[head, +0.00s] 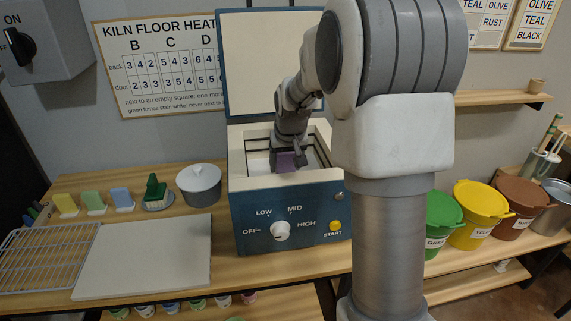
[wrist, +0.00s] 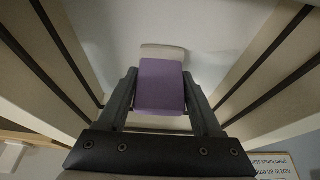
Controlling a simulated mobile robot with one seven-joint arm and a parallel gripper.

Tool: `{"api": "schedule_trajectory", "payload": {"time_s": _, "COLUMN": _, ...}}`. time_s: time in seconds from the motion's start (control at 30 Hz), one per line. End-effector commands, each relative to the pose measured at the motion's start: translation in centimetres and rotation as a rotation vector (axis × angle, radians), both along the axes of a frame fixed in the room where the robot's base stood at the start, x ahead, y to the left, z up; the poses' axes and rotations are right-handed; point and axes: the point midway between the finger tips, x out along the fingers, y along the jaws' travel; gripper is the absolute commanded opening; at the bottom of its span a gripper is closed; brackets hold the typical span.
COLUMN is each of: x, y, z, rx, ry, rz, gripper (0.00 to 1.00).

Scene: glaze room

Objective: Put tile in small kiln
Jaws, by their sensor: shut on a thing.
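A purple tile (wrist: 160,86) is between the two fingers of my gripper (wrist: 160,100) in the wrist view, and the gripper is shut on it. A pale foot or base shows at the tile's far end. In the head view the purple tile (head: 287,161) and my gripper (head: 288,158) are inside the open small kiln (head: 290,207), between its pale walls. The kiln's lid (head: 262,60) stands raised at the back. Whether the tile touches the kiln floor (wrist: 215,35) cannot be told. My arm hides the kiln's right side.
The kiln's walls stand close on both sides of my gripper. Left of the kiln are a lidded grey pot (head: 199,186), several colored tiles, a pale board (head: 145,255) and a wire rack (head: 45,258). Colored buckets (head: 478,212) stand right. A kiln floor heat chart (head: 160,68) hangs behind.

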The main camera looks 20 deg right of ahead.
Motion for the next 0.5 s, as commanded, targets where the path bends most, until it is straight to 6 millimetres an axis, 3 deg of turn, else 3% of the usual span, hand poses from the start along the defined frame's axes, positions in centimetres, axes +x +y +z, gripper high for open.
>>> {"api": "schedule_trajectory", "payload": {"time_s": 0.27, "x": 0.02, "y": 0.00, "z": -0.33, "rx": 0.000, "ry": -0.001, "rz": 0.000, "gripper": 0.05}}
{"api": "schedule_trajectory", "payload": {"time_s": 0.3, "x": 0.01, "y": -0.01, "z": -0.23, "rx": 0.000, "ry": -0.001, "rz": 0.000, "gripper": 0.72}}
{"api": "schedule_trajectory", "payload": {"time_s": 0.43, "x": 0.01, "y": -0.01, "z": -0.20, "rx": 0.000, "ry": -0.001, "rz": 0.000, "gripper": 0.95}}
{"api": "schedule_trajectory", "payload": {"time_s": 0.5, "x": 0.00, "y": -0.01, "z": -0.19, "rx": 0.000, "ry": -0.001, "rz": 0.000, "gripper": 0.97}}
